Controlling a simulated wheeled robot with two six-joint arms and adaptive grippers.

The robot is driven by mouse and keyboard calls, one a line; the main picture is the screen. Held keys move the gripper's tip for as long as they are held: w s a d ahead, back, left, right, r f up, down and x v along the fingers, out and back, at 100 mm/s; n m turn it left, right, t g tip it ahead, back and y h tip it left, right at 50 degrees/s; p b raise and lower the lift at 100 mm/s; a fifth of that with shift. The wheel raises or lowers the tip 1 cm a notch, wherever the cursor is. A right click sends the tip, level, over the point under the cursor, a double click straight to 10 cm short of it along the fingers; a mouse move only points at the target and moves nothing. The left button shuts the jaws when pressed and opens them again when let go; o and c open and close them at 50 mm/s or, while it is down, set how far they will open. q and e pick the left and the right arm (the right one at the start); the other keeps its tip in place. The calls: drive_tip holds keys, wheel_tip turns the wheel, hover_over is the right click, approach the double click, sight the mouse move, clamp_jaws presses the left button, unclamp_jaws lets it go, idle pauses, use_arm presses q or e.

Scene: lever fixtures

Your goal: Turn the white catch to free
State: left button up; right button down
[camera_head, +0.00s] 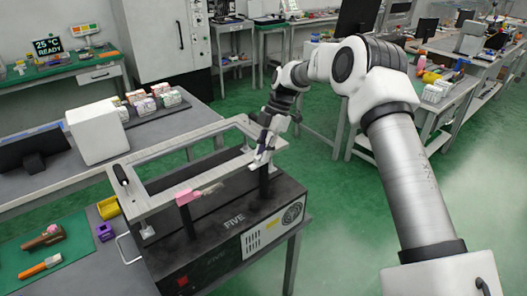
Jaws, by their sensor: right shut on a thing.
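My right gripper (262,157) reaches in from the upper right and points down at the top of the rear black post (264,183) on the fixture. It is shut on the white catch there. The fingers cover most of the catch, and its white blends with the gripper, so its turn angle cannot be told. A pink catch (186,196) sits on the front black post (188,220), with a pale lever reaching right. My left gripper is not in view.
The posts stand by a black box (215,240) marked FIVE, with a pale metal frame (160,200) around its top. A black-handled piece (121,174) stands at the frame's left corner. A yellow bin (108,207) and a green mat (20,259) with tools lie left.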

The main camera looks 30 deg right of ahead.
drive_tip(key=c, duration=1.1)
unclamp_jaws()
drive_tip(key=v, duration=1.2)
